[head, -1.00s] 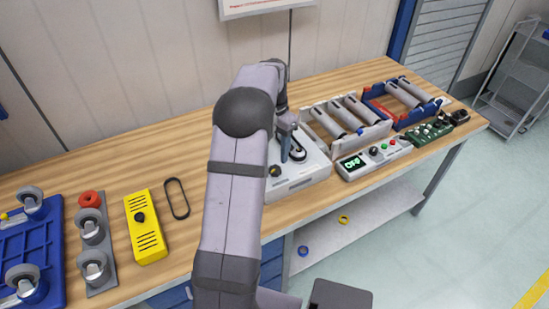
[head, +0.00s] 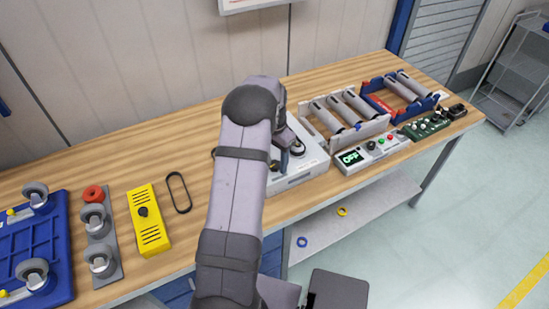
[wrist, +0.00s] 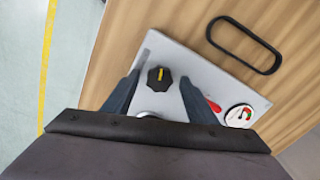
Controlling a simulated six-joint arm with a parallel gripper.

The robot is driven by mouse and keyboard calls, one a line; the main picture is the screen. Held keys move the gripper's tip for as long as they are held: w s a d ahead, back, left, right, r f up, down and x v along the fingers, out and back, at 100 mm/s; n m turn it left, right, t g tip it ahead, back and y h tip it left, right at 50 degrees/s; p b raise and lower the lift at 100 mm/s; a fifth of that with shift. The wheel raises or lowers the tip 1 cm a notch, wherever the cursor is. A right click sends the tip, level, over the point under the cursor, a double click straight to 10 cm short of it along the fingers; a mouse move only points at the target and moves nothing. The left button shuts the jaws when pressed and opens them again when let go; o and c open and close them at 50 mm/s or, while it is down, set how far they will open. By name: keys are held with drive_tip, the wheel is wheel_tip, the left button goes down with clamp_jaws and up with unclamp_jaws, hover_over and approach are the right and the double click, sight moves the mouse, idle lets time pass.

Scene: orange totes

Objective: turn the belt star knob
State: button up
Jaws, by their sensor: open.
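The star knob (wrist: 159,78) is black with a yellow bar and sits on the light grey plate of a belt unit (wrist: 180,62). In the wrist view, my gripper (wrist: 158,90) is open. One finger is on each side of the knob, with visible gaps and no clear contact. How high the fingertips are above the plate is hard to tell. In the head view, the belt unit (head: 309,163) stands near the table's front edge. My arm hides the knob and most of my gripper there.
A round gauge (wrist: 240,115) and a red part (wrist: 213,105) sit on the plate beside one finger. A loose black belt (wrist: 243,45) lies on the wood nearby. A control box (head: 372,154) reading OFF and a roller frame (head: 345,120) stand right of the unit.

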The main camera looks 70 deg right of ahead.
drive_tip(key=c, duration=1.1)
drive_tip(key=shift+o, duration=0.2)
drive_tip(key=shift+m, duration=0.4)
drive_tip(key=m+b, duration=0.1)
drive_tip(key=m, duration=0.1)
drive_tip(key=shift+m, duration=0.3)
drive_tip(key=m, duration=0.3)
drive_tip(key=shift+d+m+b, duration=0.1)
drive_tip(key=shift+m+b, duration=0.2)
drive_tip(key=shift+b, duration=0.1)
drive_tip(key=m+b, duration=0.1)
drive_tip(key=m, duration=0.5)
drive_tip(key=shift+m, duration=0.3)
